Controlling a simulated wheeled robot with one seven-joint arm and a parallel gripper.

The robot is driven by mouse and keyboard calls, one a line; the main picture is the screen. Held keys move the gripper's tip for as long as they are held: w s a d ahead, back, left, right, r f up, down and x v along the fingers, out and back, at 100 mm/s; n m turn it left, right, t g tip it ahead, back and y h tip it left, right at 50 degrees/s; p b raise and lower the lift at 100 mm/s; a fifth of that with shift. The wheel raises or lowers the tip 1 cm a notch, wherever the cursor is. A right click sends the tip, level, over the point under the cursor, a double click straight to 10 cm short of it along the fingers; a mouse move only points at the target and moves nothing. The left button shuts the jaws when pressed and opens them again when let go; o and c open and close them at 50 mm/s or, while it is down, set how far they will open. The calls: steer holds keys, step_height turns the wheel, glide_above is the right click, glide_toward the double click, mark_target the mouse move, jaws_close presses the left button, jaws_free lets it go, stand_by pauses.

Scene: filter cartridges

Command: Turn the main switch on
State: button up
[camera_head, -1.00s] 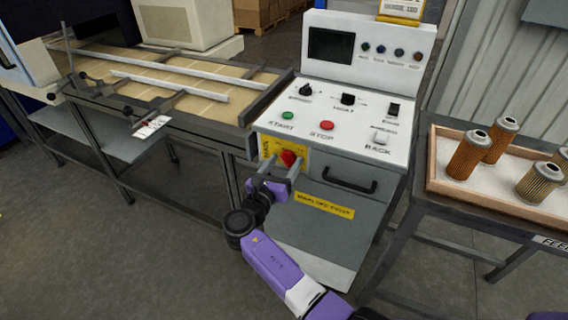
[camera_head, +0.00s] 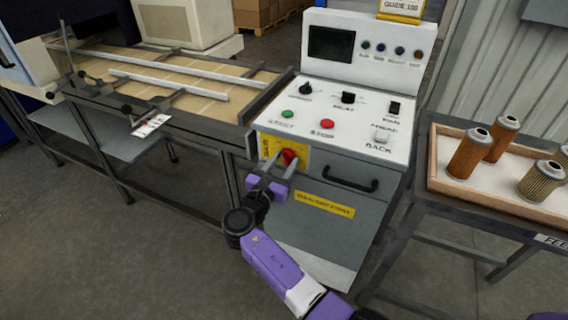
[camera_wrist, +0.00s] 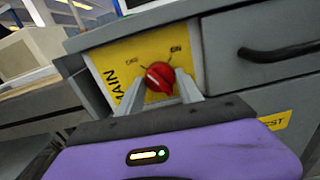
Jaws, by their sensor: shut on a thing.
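The main switch is a red knob (camera_head: 288,157) on a yellow plate (camera_head: 300,153) at the upper left of the grey cabinet front. In the wrist view the red knob (camera_wrist: 160,77) sits between the two grey fingers, on the yellow plate (camera_wrist: 125,70) with "MAIN" printed on it. Two position marks show above the knob, the right one reading like "ON". My gripper (camera_head: 278,168) is shut on the knob, its purple body tilted. The fingers cover the knob's sides, and I cannot tell for certain which mark it points to.
The sloped panel above carries a green button (camera_head: 288,114), a red button (camera_head: 327,124) and black selectors. A black drawer handle (camera_head: 350,180) is right of the switch. A tray (camera_head: 432,165) with filter cartridges (camera_head: 468,155) stands right, a conveyor table (camera_head: 240,112) left.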

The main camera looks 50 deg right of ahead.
steer(key=m+b, duration=0.2)
steer(key=m, duration=0.2)
steer(key=shift+f+m, duration=0.15)
steer(key=shift+m, duration=0.25)
steer(key=m+b, duration=0.2)
steer(key=m, duration=0.1)
steer(key=shift+m, duration=0.3)
steer(key=m+b, duration=0.2)
steer(key=m, duration=0.1)
steer(key=shift+f+b, duration=0.1)
steer(key=shift+b, duration=0.3)
steer(key=shift+m+b, duration=1.2)
steer(key=shift+m, duration=0.7)
steer(key=shift+r, duration=0.2)
steer(key=o, duration=1.4)
steer(key=shift+a, duration=0.15)
steer(key=v, duration=0.7)
steer(key=shift+s+a, duration=0.2)
steer(key=shift+a, duration=0.1)
